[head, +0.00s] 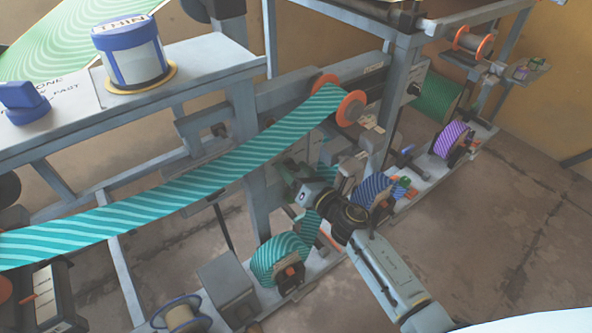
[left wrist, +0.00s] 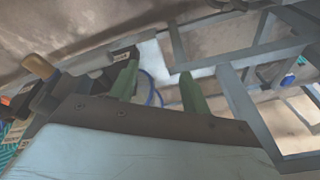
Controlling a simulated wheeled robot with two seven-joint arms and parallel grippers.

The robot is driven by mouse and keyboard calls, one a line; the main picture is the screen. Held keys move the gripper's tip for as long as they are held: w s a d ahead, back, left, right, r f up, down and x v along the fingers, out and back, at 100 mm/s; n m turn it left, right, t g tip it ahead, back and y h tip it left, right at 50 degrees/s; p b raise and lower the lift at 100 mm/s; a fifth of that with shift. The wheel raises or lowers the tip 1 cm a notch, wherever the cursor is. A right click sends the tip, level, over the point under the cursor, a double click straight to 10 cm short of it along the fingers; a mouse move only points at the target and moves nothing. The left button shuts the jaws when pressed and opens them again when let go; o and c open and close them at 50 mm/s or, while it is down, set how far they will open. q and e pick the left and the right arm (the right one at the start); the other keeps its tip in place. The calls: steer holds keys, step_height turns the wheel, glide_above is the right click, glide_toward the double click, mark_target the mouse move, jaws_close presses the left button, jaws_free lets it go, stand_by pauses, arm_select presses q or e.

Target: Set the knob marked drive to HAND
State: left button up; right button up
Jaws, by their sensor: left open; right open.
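A blue knob (head: 24,102) stands on a white plate at the far left in the head view. The plate's print is partly cut off; "ONE" and "FAST" can be read, and I see neither "drive" nor HAND. My right gripper (head: 291,172) is open among the lower frame bars, well to the right of this knob. My left gripper (left wrist: 158,84) is open in the left wrist view, its two green fingers apart with nothing held. A tan-topped handle (left wrist: 39,66) on a dark block lies left of it. I cannot tell what that handle is marked.
A blue and white tin marked THIN (head: 131,50) stands on the upper shelf. A teal striped web (head: 170,195) crosses the grey frame. Striped rolls, including a teal one (head: 275,262) and a purple one (head: 452,140), sit low. Bare floor (head: 500,240) lies at right.

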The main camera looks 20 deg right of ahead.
arm_select(q)
steer(key=shift+r, duration=0.1)
arm_select(e)
steer(key=c, duration=1)
arm_select(q)
steer(key=shift+s, duration=0.15)
steer(key=shift+s+f, duration=0.1)
steer(key=shift+f, duration=0.15)
arm_select(e)
steer(key=shift+m, duration=0.4)
steer(key=shift+m+p, duration=0.35)
steer(key=shift+m, duration=0.65)
steer(key=m, duration=0.2)
steer(key=shift+m+p, duration=0.3)
steer(key=shift+m, duration=0.1)
steer(key=m+p, duration=0.1)
steer(key=m, duration=0.3)
steer(key=shift+d+f, duration=0.1)
arm_select(q)
steer(key=s+a+f, duration=0.3)
steer(key=f, duration=0.3)
steer(key=shift+a+g+p, duration=0.3)
steer(key=shift+p, duration=0.1)
arm_select(e)
steer(key=shift+f+m, duration=0.1)
steer(key=shift+m, duration=1)
arm_select(q)
steer(key=shift+f, duration=0.15)
